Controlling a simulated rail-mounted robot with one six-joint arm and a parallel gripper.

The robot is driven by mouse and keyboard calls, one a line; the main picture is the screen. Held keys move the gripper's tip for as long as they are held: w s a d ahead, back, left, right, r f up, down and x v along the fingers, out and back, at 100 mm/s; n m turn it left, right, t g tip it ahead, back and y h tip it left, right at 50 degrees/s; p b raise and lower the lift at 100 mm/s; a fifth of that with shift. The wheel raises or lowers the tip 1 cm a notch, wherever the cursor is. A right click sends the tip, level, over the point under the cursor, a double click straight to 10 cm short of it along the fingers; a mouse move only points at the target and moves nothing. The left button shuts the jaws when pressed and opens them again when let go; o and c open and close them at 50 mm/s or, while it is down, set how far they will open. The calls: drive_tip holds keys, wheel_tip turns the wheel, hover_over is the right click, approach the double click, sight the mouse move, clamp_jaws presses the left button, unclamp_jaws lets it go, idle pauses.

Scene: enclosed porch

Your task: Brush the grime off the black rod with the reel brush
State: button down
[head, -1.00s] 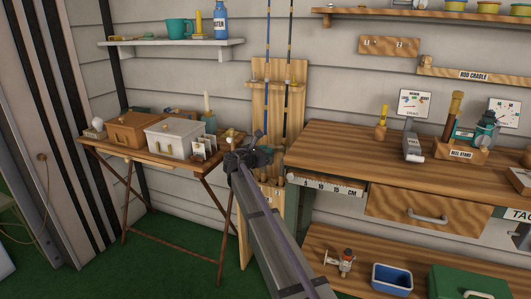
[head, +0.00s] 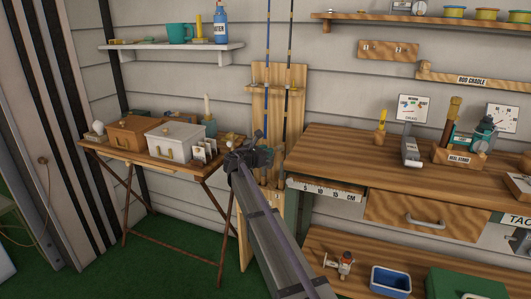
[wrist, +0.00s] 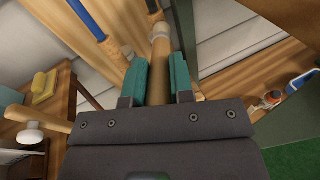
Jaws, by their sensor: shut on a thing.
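My gripper (head: 250,158) is shut on the wooden handle of the reel brush (wrist: 159,68), between teal pads in the wrist view. The brush's pale round head points away from me, at the lower part of the black rod (wrist: 153,6). The head looks close to the rod; I cannot tell whether they touch. The black rod (head: 290,50) stands upright on the right of the wooden rack (head: 277,76), with the blue rod (head: 267,60) to its left. The blue rod also shows in the wrist view (wrist: 85,18). Grime cannot be made out.
The workbench (head: 340,145) edge is just right of my gripper, with a drawer (head: 425,214) below. A folding table (head: 150,158) with a wooden box (head: 130,134) and white box (head: 172,143) stands left. An orange-and-white reel (head: 342,264) and blue tray (head: 391,281) sit on the lower shelf.

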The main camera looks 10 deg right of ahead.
drive_tip(key=shift+r, duration=0.65)
drive_tip(key=shift+f+b, duration=2.4)
drive_tip(key=shift+f, duration=0.2)
drive_tip(key=shift+r+p, duration=2.6)
wheel_tip(320, 180, down, 3)
drive_tip(key=b, duration=0.3)
drive_tip(key=shift+a, duration=0.1)
drive_tip(key=shift+r+p, duration=1.5)
drive_tip(key=shift+f+b, duration=2.6)
drive_tip(key=shift+w+r+p, duration=0.1)
drive_tip(key=shift+r+p, duration=2.5)
drive_tip(key=shift+f+b, duration=1.45)
